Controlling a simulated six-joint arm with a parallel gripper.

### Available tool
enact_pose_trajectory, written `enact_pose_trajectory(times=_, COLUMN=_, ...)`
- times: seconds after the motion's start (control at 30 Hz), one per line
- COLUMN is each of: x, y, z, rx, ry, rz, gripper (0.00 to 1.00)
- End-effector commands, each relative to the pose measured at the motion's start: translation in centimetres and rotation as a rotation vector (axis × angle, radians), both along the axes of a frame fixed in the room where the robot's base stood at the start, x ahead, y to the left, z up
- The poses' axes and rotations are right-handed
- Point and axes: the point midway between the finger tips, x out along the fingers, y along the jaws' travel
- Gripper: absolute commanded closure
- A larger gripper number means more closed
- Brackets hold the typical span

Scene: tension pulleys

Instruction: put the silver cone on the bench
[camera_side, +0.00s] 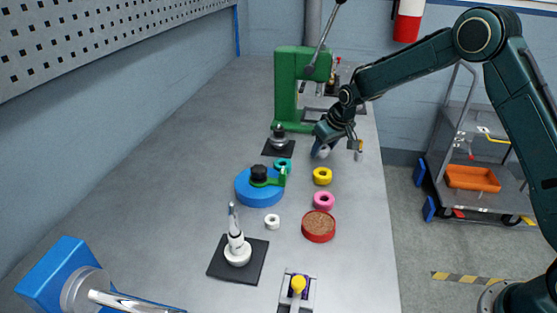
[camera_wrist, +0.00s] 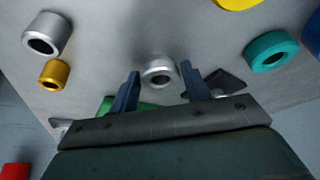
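A silver cone (camera_wrist: 158,75), a rounded piece with a dark hole, shows between my fingers in the wrist view, with a gap on each side. In the side view the silver cone (camera_side: 323,152) is partly hidden under my gripper (camera_side: 319,143), low over the grey bench (camera_side: 190,150). My gripper (camera_wrist: 160,76) is open in the wrist view. Whether the cone rests fully on the bench is hard to tell. A second silver tapered piece (camera_wrist: 47,33) lies apart, beside a small gold ring (camera_wrist: 54,73); it also shows in the side view (camera_side: 359,155).
A yellow ring (camera_side: 322,176), a pink ring (camera_side: 324,200) and a teal ring (camera_side: 283,165) lie nearby. A green press (camera_side: 286,90) stands behind my gripper. A black mat (camera_side: 267,150) with a metal part is to the left.

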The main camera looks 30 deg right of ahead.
Motion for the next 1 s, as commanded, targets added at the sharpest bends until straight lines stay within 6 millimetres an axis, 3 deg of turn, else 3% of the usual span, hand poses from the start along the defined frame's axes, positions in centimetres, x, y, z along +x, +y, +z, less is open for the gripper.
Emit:
enact_pose_trajectory(times=0.07, x=0.0, y=0.0, z=0.0, rx=0.000, ry=0.000, rz=0.000, gripper=0.37)
enact_pose_trajectory(times=0.57, x=-0.1, y=0.0, z=0.7, rx=0.000, ry=0.000, rz=0.000, gripper=0.37)
enact_pose_trajectory(times=1.0, x=-2.0, y=0.0, z=5.5, rx=0.000, ry=-0.002, rz=0.000, gripper=0.37)
